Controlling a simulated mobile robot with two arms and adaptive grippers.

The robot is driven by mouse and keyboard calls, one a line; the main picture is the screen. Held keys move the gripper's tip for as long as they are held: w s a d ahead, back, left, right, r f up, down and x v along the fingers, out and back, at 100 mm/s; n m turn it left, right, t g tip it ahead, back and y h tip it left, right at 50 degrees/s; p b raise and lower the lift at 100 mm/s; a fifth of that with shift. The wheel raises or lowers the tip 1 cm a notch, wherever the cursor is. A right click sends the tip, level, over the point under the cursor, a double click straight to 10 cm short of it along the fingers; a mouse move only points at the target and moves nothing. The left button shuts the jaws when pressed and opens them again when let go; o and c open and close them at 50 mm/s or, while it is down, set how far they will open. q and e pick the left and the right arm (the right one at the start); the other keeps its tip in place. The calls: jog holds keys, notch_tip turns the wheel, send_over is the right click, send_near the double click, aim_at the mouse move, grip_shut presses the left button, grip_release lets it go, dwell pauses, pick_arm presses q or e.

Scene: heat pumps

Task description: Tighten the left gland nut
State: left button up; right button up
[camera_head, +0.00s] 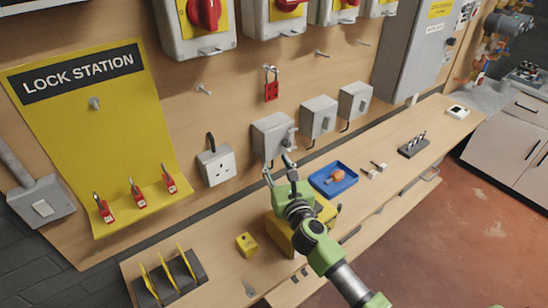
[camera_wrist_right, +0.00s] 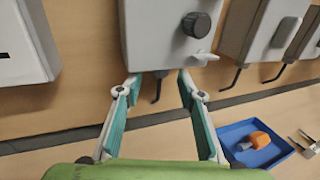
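Three grey boxes hang in a row on the wooden wall; the left one (camera_head: 270,138) also fills the upper middle of the right wrist view (camera_wrist_right: 165,45). It has a dark round knob (camera_wrist_right: 196,24) and a small pale winged part (camera_wrist_right: 204,57). A short dark cable (camera_wrist_right: 157,88) comes out below it; I cannot make out a distinct gland nut there. My right gripper (camera_head: 278,167) is open and empty just below this box, its teal-padded fingertips (camera_wrist_right: 158,80) apart on either side of the cable in the picture. My left gripper is not in view.
A blue tray (camera_head: 345,185) with an orange-and-grey item sits on the wooden shelf right of my gripper. Small metal parts (camera_head: 374,170) lie beside it.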

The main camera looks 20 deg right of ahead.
jog(key=shift+w, duration=0.95)
jog(key=shift+c, duration=0.4)
grip_shut()
